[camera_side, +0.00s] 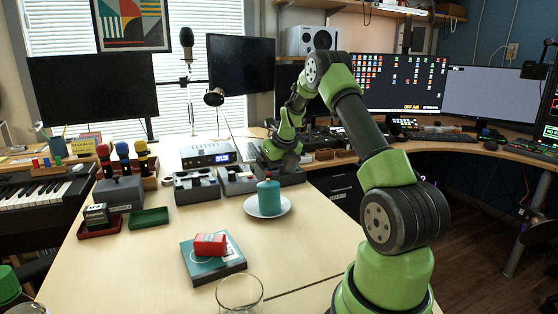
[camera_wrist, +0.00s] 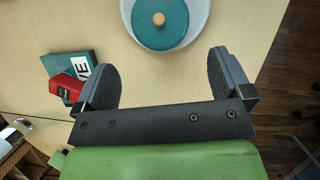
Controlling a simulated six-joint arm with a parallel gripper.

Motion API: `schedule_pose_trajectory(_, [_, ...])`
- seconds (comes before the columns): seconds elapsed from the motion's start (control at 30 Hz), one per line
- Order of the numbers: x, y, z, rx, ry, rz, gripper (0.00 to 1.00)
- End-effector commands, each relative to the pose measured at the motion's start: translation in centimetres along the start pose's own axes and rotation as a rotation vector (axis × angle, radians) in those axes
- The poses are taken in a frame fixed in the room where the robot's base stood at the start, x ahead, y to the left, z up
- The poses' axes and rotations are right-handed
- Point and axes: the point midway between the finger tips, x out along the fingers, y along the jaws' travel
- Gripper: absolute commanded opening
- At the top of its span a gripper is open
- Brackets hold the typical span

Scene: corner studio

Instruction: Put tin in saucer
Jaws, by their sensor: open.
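A teal round tin (camera_side: 269,199) with a small knob on its lid stands upright in a white saucer (camera_side: 287,206) on the table. In the wrist view the tin (camera_wrist: 160,24) shows from above, inside the pale saucer (camera_wrist: 203,14), which is cut by the top edge. My gripper (camera_wrist: 165,76) is open and empty. Its two fingers are spread apart on either side of the view, below the tin in the picture and not touching it. In the side view my gripper's end is near the grey devices behind the saucer, and its fingertips are hard to make out.
A red box (camera_side: 210,244) lies on a teal book (camera_side: 229,265) in front of the saucer. A clear glass (camera_side: 240,294) stands at the front edge. A green tray (camera_side: 149,218) and a dark red tray (camera_side: 99,229) sit at left. The table between is clear.

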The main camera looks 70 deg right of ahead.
Motion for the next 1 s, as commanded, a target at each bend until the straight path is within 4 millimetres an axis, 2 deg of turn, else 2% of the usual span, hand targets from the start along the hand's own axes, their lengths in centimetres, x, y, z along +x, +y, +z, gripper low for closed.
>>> schedule_pose_trajectory(0.1, [-2.1, 0.0, 0.0, 0.001, -0.002, -0.001, 0.97])
schedule_pose_trajectory(0.27, [-3.7, 0.0, 0.0, -0.002, -0.001, 0.0, 0.97])
schedule_pose_trajectory(0.37, [-5.0, 1.1, 0.2, -0.078, -0.009, 0.008, 0.97])
schedule_pose_trajectory(0.43, [-6.8, 3.1, 0.4, -0.221, -0.024, 0.02, 0.97])
schedule_pose_trajectory(0.57, [-12.0, 8.9, -0.3, -0.682, -0.08, 0.054, 0.97])
schedule_pose_trajectory(0.6, [-13.9, 10.8, -0.9, -0.856, -0.105, 0.063, 0.97])
schedule_pose_trajectory(0.67, [-16.6, 13.5, -2.4, -1.118, -0.146, 0.075, 0.97])
schedule_pose_trajectory(0.7, [-18.2, 15.1, -3.6, -1.294, -0.177, 0.079, 0.97])
schedule_pose_trajectory(0.8, [-21.9, 18.3, -7.3, -1.725, -0.268, 0.078, 0.97])
schedule_pose_trajectory(0.9, [-24.9, 20.4, -11.6, -2.148, -0.378, 0.053, 0.97])
schedule_pose_trajectory(1.0, [-26.8, 21.4, -15.8, -2.528, -0.497, 0.006, 0.97])
